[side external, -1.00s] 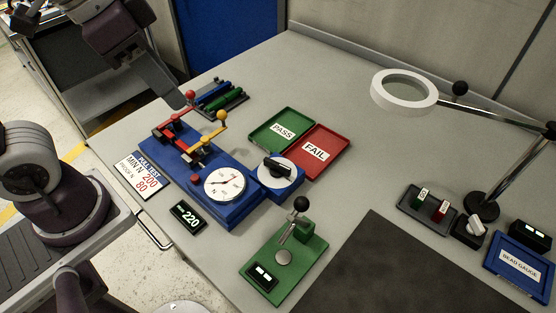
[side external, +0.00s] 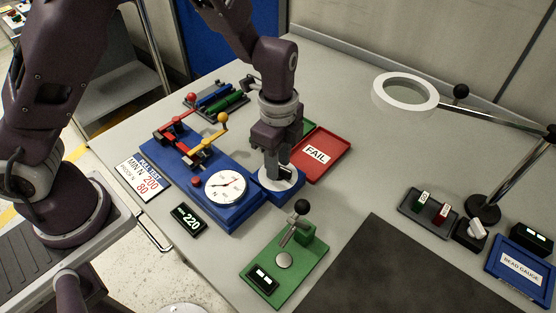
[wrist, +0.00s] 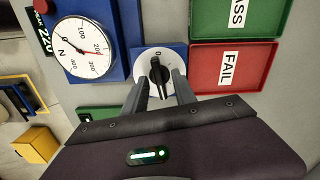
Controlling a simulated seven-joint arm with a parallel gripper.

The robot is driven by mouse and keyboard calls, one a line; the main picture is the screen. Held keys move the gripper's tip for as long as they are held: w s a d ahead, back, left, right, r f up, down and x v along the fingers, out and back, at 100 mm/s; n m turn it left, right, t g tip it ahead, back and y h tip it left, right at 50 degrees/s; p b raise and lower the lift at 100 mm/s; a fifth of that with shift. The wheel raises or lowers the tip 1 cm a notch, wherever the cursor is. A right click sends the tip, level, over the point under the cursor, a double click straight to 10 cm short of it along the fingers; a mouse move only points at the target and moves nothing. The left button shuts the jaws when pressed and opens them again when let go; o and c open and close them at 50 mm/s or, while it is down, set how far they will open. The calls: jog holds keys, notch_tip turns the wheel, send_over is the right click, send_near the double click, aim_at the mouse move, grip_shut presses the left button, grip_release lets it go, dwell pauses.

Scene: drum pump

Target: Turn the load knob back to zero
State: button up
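The load knob (wrist: 157,78) is a black bar-shaped knob on a white dial, seen in the wrist view with a "0" mark near its upper right. It sits on a blue block joined to the pull tester. My gripper (wrist: 157,84) is open, with one finger on each side of the knob; I cannot tell whether they touch it. In the side view my gripper (side external: 273,172) points down over the white dial (side external: 289,184) and hides the knob. The round gauge (side external: 225,187) stands beside it, its needle off zero. The small display (side external: 189,219) reads 220.
A red FAIL tray (side external: 318,155) lies close behind the gripper, with the green PASS tray (wrist: 238,18) beside it. A green press with a black ball lever (side external: 301,207) stands in front. A yellow-knobbed lever (side external: 222,118) rises to the left.

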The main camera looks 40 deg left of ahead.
grip_shut()
